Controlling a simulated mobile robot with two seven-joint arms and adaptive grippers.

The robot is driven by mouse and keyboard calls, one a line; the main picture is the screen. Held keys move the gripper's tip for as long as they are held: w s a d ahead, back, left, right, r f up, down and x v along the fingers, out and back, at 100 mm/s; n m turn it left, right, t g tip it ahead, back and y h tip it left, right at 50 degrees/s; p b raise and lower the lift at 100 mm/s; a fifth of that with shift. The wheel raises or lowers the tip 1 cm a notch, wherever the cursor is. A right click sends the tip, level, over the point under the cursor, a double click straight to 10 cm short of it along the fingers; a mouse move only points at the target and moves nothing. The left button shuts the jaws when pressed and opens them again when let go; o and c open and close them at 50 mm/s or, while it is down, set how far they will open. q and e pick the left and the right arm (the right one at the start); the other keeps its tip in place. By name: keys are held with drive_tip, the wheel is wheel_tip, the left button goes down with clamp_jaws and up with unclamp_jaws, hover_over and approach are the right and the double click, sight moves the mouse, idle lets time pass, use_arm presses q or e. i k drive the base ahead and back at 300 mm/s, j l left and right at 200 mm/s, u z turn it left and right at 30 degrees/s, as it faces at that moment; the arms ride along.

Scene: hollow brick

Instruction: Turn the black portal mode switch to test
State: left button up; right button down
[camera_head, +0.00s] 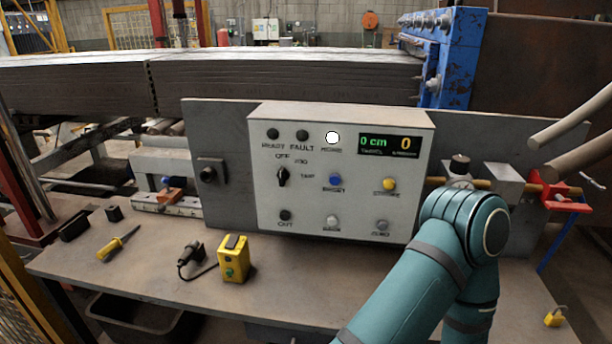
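A black rotary switch (283,176) sits on the left part of the light grey control box (350,205). Small labels surround it; the top one reads like OFF, and the others are too small to read surely. Its pointer looks about upright, but its exact setting is hard to tell. A second black knob (208,174) is on the grey plate left of the box. My teal arm (450,240) rises from the bottom and bends in front of the box's lower right corner. Neither gripper is in view.
The box has a lit white lamp (333,137), a display (389,145), a blue button (335,180) and a yellow button (389,184). On the bench (150,285) lie a screwdriver (117,244), a yellow device (234,259) with a corded black part, and a yellow padlock (555,316).

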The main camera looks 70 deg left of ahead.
sight(282, 175)
drive_tip(key=u, duration=2.05)
